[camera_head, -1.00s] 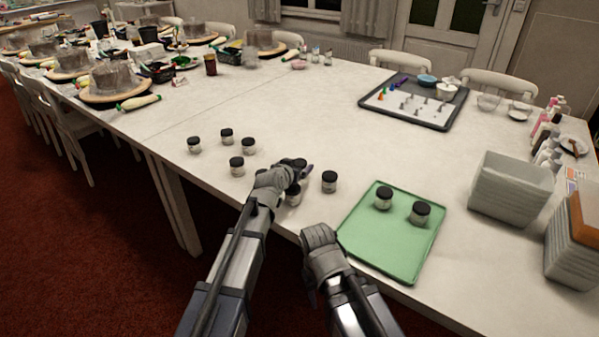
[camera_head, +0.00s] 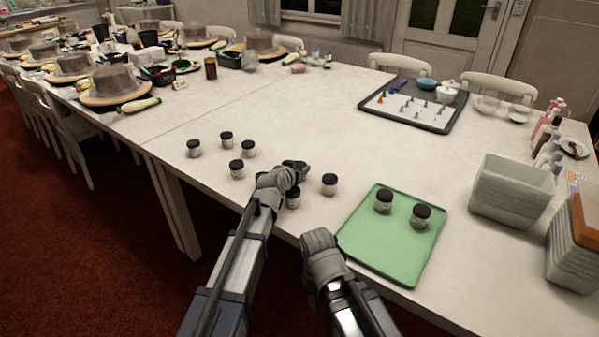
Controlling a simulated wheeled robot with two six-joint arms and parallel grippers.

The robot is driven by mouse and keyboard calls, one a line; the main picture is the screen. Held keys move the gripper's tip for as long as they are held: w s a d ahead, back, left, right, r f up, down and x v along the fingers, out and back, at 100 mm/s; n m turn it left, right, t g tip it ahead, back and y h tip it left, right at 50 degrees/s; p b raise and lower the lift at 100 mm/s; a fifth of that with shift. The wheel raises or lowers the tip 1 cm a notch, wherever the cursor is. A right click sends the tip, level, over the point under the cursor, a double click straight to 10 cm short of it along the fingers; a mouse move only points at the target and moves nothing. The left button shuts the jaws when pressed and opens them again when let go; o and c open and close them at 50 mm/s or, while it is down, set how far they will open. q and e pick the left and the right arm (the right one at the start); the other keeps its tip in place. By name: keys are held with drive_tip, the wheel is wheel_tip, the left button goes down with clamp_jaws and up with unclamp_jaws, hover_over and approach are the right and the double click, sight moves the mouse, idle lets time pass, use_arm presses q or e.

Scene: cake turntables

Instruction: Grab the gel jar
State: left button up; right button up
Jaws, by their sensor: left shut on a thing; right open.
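The gel jars are small clear jars with black lids. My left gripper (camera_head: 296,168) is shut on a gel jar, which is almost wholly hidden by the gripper. One jar (camera_head: 293,199) stands just below that gripper, partly covered by my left arm, and another (camera_head: 329,184) stands to its right. Several more stand to the left, such as one at the far left (camera_head: 194,148) and one nearer (camera_head: 237,169). Two jars (camera_head: 384,201) (camera_head: 420,216) stand upright on the green tray (camera_head: 390,256). My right gripper (camera_head: 318,240) is open and empty at the table's front edge, left of the tray.
Grey stacked containers (camera_head: 510,190) stand right of the green tray. A dark-rimmed tray (camera_head: 440,125) with small coloured pieces lies at the back right. Cake turntables (camera_head: 118,98) and tools crowd the far left. The middle of the white table (camera_head: 300,120) is clear.

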use_arm(q)
drive_tip(key=shift+c, duration=1.3)
wheel_tip(320, 180, up, 10)
drive_tip(key=p, duration=1)
